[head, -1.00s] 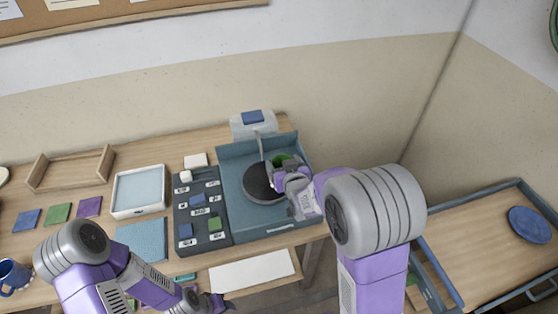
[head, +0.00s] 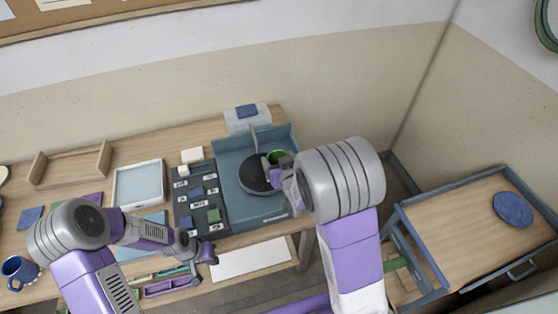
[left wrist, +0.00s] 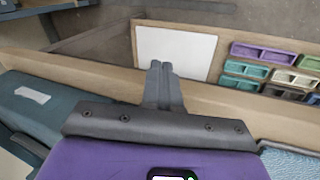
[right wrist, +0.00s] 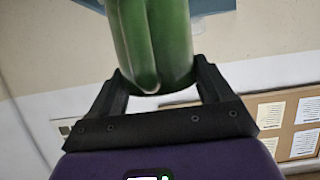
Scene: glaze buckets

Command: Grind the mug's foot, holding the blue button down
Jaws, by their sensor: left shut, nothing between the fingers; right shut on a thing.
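The green mug (head: 277,155) is over the right edge of the dark grinding wheel (head: 256,181); I cannot tell whether it touches. My right gripper (head: 285,176) is shut on the mug, which fills the right wrist view (right wrist: 152,45) between the fingers. A dark panel (head: 206,228) left of the wheel carries blue buttons (head: 196,191) (head: 186,223) and a green button (head: 213,215); their labels are unreadable. My left gripper (head: 213,259) is shut and empty at the panel's front edge, apart from the buttons. Its closed fingers show in the left wrist view (left wrist: 160,68).
The wheel sits in a blue-grey basin (head: 228,155). A white sheet (head: 250,259) and small coloured trays (head: 165,286) lie at the front. A blue mug (head: 18,270) stands at the far left. A cart with a blue plate (head: 513,208) is at the right.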

